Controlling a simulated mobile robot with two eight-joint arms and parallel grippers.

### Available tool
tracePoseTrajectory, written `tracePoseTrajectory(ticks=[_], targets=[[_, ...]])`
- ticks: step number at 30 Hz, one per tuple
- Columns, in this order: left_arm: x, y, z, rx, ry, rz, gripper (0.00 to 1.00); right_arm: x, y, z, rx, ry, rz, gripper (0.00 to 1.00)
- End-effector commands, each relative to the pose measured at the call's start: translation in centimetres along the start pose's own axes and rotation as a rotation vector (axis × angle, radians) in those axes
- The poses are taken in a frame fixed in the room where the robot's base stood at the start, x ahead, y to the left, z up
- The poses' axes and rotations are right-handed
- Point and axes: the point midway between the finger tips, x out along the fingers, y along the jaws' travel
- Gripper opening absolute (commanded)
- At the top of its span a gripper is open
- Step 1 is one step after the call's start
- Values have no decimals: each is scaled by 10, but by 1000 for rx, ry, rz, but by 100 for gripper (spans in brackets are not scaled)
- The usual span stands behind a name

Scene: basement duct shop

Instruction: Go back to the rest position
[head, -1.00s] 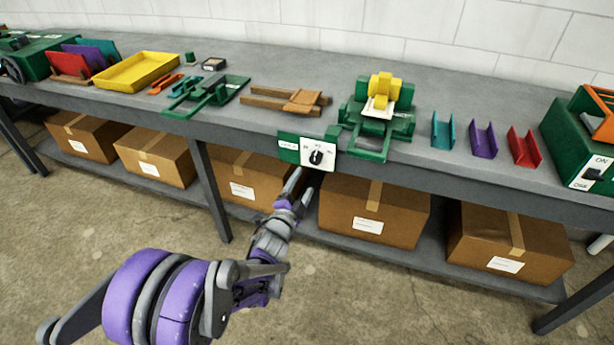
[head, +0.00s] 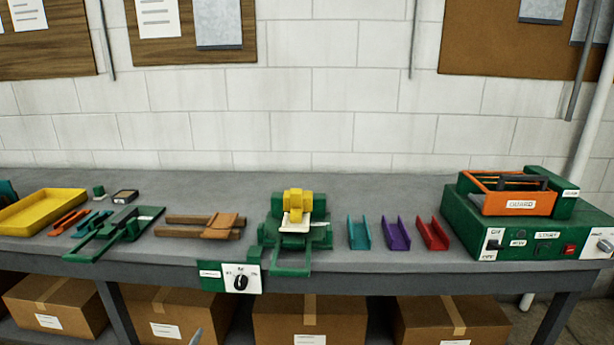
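The grey workbench (head: 390,277) runs across the head view. On its front edge hangs a green and white panel with a black knob (head: 240,282). A green machine with a yellow top (head: 298,205) stands behind and right of the panel. A small grey tip (head: 196,337) shows at the bottom edge, below and left of the knob and apart from it; it seems to be part of my arm. Neither gripper can be made out in this view.
Teal (head: 359,232), purple (head: 396,233) and red (head: 432,234) channels lie on the bench. A green box with an orange guard (head: 515,222) stands right. A yellow tray (head: 40,212), green tool (head: 115,235) and wooden piece (head: 207,226) lie left. Cardboard boxes (head: 310,318) sit below.

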Motion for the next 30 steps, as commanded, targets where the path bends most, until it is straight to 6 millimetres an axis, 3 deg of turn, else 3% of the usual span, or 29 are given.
tracePoseTrajectory(ticks=[1,9,20,21,30], targets=[[-22,6,9,-61,-60,34,79,0,0,0,0,0,0,50],[-131,57,68,-375,-394,216,79,0,0,0,0,0,0,50],[-240,123,122,-600,-702,385,79,0,0,0,0,0,0,50],[-243,110,108,-598,-690,379,79,-16,0,-7,0,6,0,50],[-264,61,53,-598,-662,368,79,-83,0,-43,0,30,0,50]])
